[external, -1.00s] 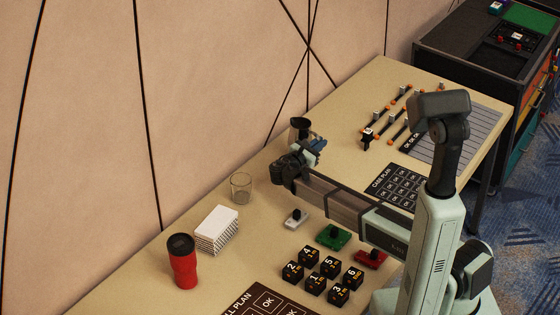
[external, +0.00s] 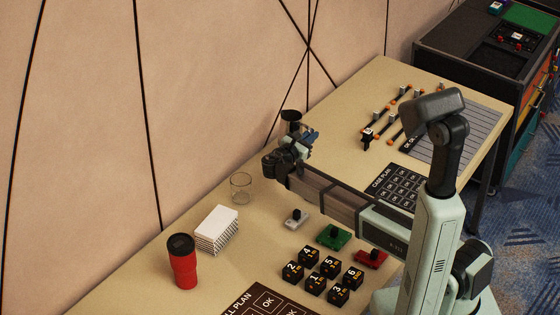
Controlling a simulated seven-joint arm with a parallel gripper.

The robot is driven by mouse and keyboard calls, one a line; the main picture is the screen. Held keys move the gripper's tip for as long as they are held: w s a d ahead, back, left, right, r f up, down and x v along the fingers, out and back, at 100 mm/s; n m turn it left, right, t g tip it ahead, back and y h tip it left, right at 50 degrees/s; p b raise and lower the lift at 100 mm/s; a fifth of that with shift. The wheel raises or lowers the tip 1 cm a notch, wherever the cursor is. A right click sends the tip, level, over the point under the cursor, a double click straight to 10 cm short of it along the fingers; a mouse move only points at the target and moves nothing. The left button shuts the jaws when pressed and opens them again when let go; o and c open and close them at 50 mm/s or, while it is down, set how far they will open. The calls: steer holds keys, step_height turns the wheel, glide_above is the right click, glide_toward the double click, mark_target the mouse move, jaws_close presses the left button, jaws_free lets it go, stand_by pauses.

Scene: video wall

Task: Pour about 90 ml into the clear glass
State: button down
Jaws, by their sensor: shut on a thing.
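The clear glass (external: 241,188) stands upright on the table near the wall. It looks empty, though it is small in the view. My gripper (external: 299,143) is shut on a dark vessel (external: 291,116) with a wide round rim. The vessel is held roughly upright above the table, to the right of the glass and apart from it. The gripper and wrist hide its lower part, and its contents cannot be seen.
A white block-like stack (external: 216,230) and a red tumbler with a black lid (external: 183,262) stand left of the glass. Several black numbered cubes (external: 316,284) and small grey, green and red switch boards (external: 333,237) are in front. The wall (external: 200,100) is close behind.

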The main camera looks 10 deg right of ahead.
steer(key=s+a+f+n+t+y, duration=0.2)
steer(key=s+n+y, duration=0.1)
steer(key=s, duration=0.6)
steer(key=s+a+f+n+t+y, duration=0.1)
steer(key=s+y, duration=0.3)
steer(key=s, duration=0.5)
steer(key=shift+a+f+n+t, duration=0.4)
steer(key=shift+f+n+t, duration=0.4)
steer(key=shift+n+t, duration=0.1)
steer(key=shift+w, duration=0.1)
